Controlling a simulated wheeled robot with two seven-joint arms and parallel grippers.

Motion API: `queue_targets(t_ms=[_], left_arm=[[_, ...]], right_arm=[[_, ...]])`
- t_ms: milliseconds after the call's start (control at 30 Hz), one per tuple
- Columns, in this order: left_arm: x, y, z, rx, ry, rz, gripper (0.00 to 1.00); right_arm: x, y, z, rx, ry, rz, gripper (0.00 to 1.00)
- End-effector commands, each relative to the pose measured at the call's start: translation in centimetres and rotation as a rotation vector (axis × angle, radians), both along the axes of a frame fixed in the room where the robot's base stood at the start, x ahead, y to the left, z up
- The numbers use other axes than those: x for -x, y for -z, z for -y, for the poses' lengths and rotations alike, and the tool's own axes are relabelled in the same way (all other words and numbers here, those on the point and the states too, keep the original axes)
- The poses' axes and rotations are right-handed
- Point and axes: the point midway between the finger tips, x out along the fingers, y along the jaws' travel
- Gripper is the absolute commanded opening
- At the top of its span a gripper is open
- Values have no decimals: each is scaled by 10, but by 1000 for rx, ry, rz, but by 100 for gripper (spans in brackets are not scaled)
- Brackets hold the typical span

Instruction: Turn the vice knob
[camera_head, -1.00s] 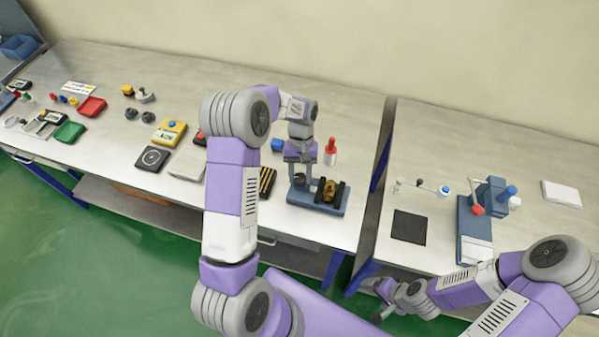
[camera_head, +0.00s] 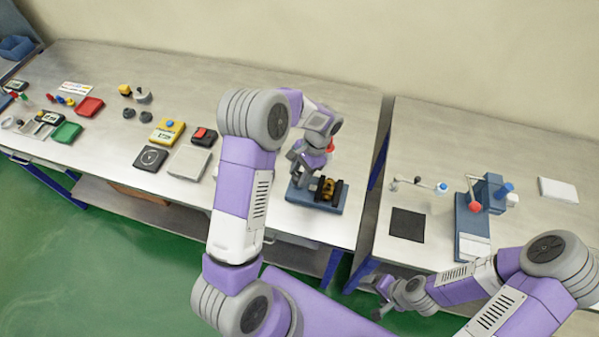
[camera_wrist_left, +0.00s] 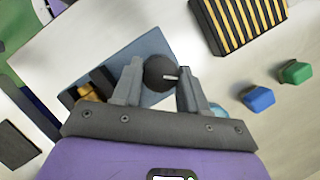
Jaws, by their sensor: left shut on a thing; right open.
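The vice has a blue base (camera_head: 296,194) with dark jaws and a brass-coloured part (camera_head: 327,188) between them. It stands near the front right of the left table. In the left wrist view the blue base (camera_wrist_left: 150,48) and brass part (camera_wrist_left: 88,92) lie beyond the fingers. The round dark vice knob (camera_wrist_left: 160,73), with a pale line on it, sits between my left fingertips. My left gripper (camera_head: 298,166) comes down tilted at the left end of the vice and is shut on the knob. My right gripper (camera_head: 382,300) is open, low in front of the right table.
In the wrist view a yellow-black striped block (camera_wrist_left: 238,22), a blue cap (camera_wrist_left: 258,98) and a green cap (camera_wrist_left: 296,72) lie beside the vice. A grey-topped box (camera_head: 188,162) stands left of my arm. The right table holds a blue fixture (camera_head: 472,225) and a black mat (camera_head: 407,225).

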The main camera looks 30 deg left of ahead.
Motion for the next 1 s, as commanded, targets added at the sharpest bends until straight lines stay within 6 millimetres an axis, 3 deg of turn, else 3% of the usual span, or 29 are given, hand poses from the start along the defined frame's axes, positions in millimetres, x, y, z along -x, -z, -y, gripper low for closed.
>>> queue_targets(t_ms=[600, 1000], left_arm=[[3, 0, 3, 0, 585, 1, 12], [4, 0, 3, 0, 876, 1, 12]], right_arm=[[0, 6, 0, 0, 0, 0, 83], [0, 10, 0, 0, 0, 0, 83]])
